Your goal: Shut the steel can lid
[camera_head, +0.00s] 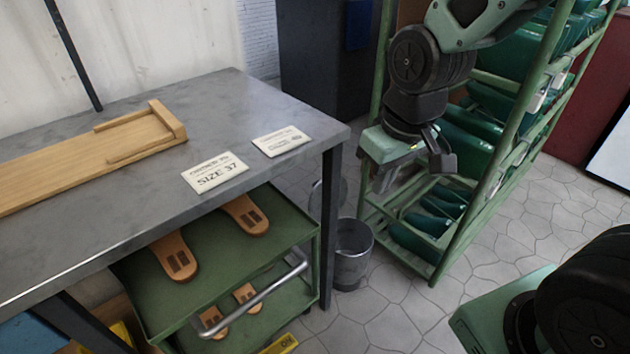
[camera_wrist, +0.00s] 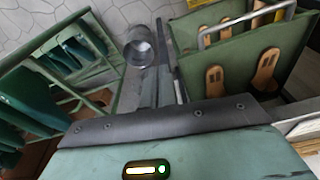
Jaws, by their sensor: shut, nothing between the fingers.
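The steel can (camera_head: 352,255) is a small grey metal bin standing on the floor between the table leg and the green rack. Its round mouth is uncovered. Its lid (camera_head: 317,196) seems to stand raised behind the can, partly hidden by the table leg. In the wrist view the open can (camera_wrist: 139,50) shows near the top, left of the table leg. My gripper (camera_head: 380,182) is shut and empty, pointing down above and slightly right of the can, apart from it. Its fingertips are hard to make out against the rack.
A grey table (camera_head: 250,105) with a wooden tray (camera_head: 80,160) and two size cards stands left. Under it is a green trolley (camera_head: 190,270) with sandal soles and a metal handle near the can. A green rack (camera_head: 440,262) stands close on the right. Stone floor (camera_head: 520,240) is free further right.

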